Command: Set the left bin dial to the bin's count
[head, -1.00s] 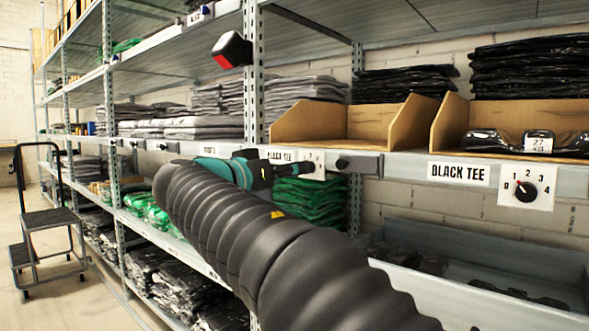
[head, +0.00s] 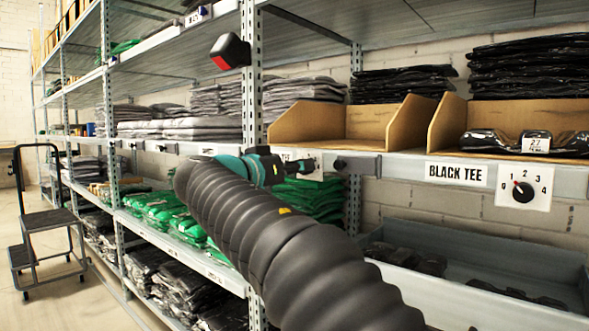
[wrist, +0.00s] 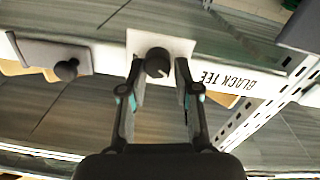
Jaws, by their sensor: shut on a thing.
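The left bin dial is a dark round knob (wrist: 157,62) on a white plate in the wrist view. My gripper (wrist: 160,72) has one finger on each side of the knob and is shut on it. The knob's pointer and numbers cannot be read. In the head view my gripper (head: 276,167) is at the shelf edge and partly covers the dial plate (head: 312,158). The left cardboard bin (head: 350,122) stands above; no item shows inside, though its near floor is partly hidden. Its BLACK TEE label (wrist: 228,80) shows upside down in the wrist view.
A dark knob on a grey bracket (head: 345,164) sits just right of the dial. Farther right are another BLACK TEE label (head: 457,173) and dial (head: 523,191), its red mark pointing upper left. A metal upright (head: 253,75) stands close behind my gripper.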

